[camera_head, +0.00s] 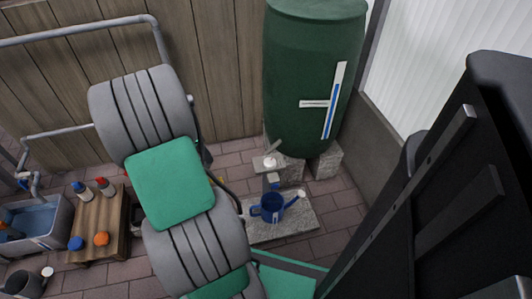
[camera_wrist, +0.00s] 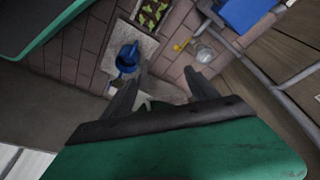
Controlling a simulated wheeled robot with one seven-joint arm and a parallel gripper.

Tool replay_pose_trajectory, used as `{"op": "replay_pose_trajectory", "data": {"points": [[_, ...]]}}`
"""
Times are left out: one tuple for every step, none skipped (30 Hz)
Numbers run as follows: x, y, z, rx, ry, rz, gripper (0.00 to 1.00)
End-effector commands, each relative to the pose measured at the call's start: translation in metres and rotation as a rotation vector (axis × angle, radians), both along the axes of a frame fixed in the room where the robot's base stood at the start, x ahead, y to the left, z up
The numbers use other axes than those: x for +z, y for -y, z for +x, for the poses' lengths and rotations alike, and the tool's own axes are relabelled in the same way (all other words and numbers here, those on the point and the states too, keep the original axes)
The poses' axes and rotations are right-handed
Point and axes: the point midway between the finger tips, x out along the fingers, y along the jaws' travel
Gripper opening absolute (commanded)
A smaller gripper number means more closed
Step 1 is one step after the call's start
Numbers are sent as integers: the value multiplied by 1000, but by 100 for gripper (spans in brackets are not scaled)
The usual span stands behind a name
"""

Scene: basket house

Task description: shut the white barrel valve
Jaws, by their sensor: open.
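The green barrel (camera_head: 313,75) stands on grey blocks at the back, with a white and blue level gauge on its side. The white valve (camera_head: 270,163) sticks out low at the barrel's front left, above the blue watering can (camera_head: 271,208). How far its handle is turned is too small to tell. My gripper (camera_wrist: 165,72) is open and empty in the wrist view, its two dark fingers apart. The blue watering can (camera_wrist: 128,58) shows beyond the left finger there. I cannot make out the valve in that view. In the head view my arm hides most of the gripper.
The can stands on a stone slab (camera_head: 293,226). A wooden crate (camera_head: 100,222) with bottles and an orange item is at left, next to a water basin (camera_head: 38,222). A seedling tray (camera_wrist: 150,12) and a yellow-handled tap (camera_wrist: 182,45) show in the wrist view.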

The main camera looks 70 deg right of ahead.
Motion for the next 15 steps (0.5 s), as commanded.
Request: {"op": "replay_pose_trajectory", "data": {"points": [[-15,46,-45,-225,-18,-21,68],[-24,67,-68,-341,-22,-40,68],[-36,88,-97,-473,-28,-66,68],[-44,100,-116,-555,-32,-81,68],[-50,109,-132,-624,-36,-96,68],[-58,118,-149,-693,-38,-112,68],[-62,123,-159,-732,-41,-121,68],[-65,126,-166,-759,-42,-129,68],[-71,128,-172,-782,-44,-133,68],[-74,130,-175,-791,-44,-135,68],[-78,131,-176,-793,-44,-136,68],[-84,132,-178,-793,-44,-136,68],[-90,132,-180,-792,-44,-136,68],[-96,134,-182,-793,-44,-136,68],[-104,135,-185,-793,-44,-136,68]]}}
